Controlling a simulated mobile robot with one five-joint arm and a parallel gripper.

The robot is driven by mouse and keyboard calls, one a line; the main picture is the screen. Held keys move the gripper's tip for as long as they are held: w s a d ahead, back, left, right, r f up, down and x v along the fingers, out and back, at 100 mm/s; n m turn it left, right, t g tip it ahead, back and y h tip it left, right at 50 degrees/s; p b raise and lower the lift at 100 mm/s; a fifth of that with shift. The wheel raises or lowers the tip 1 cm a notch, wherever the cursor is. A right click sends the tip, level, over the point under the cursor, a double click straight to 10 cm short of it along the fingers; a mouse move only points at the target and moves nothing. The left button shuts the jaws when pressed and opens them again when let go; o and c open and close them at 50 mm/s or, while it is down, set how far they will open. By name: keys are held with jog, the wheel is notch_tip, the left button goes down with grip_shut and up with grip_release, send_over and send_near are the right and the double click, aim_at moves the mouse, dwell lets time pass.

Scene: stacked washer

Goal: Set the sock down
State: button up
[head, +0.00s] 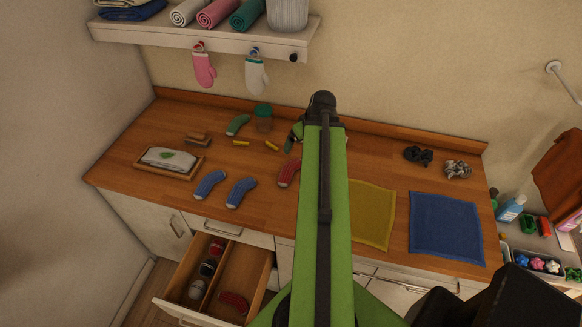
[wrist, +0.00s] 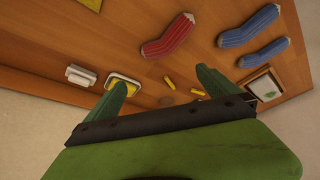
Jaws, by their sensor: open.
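A red sock (head: 289,173) lies flat on the wooden counter just left of my arm. It also shows in the wrist view (wrist: 168,40), beyond my fingertips and apart from them. Two blue socks (head: 210,184) (head: 241,192) lie to its left, and a green sock (head: 238,124) lies near the back. Another red sock (head: 233,301) is in the right compartment of the open drawer. My gripper (wrist: 162,80) is open, with nothing between its green fingers. In the head view my arm mostly hides it, near the back of the counter.
A tray (head: 190,176) with a folded cloth is at left. A mustard cloth (head: 372,214) and a blue cloth (head: 446,226) lie at right. The drawer (head: 247,270) juts out in front.

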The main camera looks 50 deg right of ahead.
jog(key=b, duration=1.2)
send_over(291, 162)
jog(key=s, duration=0.2)
jog(key=f, duration=1.1)
jog(key=shift+s+a+f, duration=0.2)
jog(key=shift+a+f, duration=0.05)
jog(key=shift+a, duration=0.05)
jog(key=shift+w+f, duration=0.1)
jog(key=b+x, duration=0.4)
jog(key=x, duration=0.1)
jog(key=shift+a+f, duration=0.1)
jog(key=shift+r, duration=0.2)
jog(key=c, duration=1.4)
jog(key=shift+r, duration=0.1)
jog(key=shift+c, duration=0.2)
